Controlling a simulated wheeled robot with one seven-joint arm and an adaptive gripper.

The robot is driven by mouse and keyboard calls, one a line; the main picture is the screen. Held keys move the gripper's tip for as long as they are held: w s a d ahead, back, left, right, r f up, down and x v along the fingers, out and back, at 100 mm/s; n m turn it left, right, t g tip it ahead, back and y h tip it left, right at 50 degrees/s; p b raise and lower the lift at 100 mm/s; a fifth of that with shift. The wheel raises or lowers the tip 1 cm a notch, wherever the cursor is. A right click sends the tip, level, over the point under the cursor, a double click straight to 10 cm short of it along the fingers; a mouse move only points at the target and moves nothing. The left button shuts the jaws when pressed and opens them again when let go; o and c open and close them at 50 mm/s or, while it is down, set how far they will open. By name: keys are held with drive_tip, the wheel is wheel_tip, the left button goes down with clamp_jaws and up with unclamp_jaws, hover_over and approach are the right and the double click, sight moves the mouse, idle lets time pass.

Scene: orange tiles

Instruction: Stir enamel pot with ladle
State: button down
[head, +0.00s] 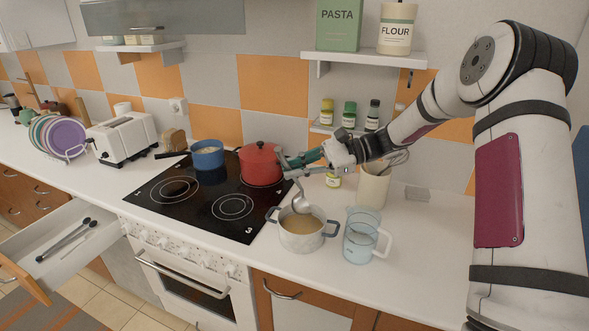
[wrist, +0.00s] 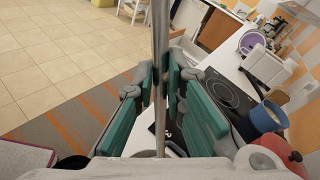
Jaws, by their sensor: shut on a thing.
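The enamel pot (head: 301,240) is pale with blue handles and stands on the counter right of the stove. It holds a brownish liquid. The ladle (head: 300,200) is metal, with its bowl at the pot's upper rim; I cannot tell whether the bowl touches the liquid. My gripper (head: 290,164) is above the pot and shut on the ladle's handle. In the wrist view the ladle's handle (wrist: 160,60) runs upright between the green fingers of my gripper (wrist: 165,90). The ladle's bowl is hidden there.
A clear measuring jug (head: 360,238) stands close right of the pot, with a utensil holder (head: 373,188) behind. A red pot (head: 260,165) and a blue saucepan (head: 207,156) sit on the black stove (head: 190,200). An open drawer (head: 75,235) juts out at left.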

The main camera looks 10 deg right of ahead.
wheel_tip(320, 180, up, 5)
drive_tip(key=shift+r+p, duration=0.1)
drive_tip(key=shift+p, duration=0.3)
drive_tip(key=shift+w, duration=0.1)
idle(0.4)
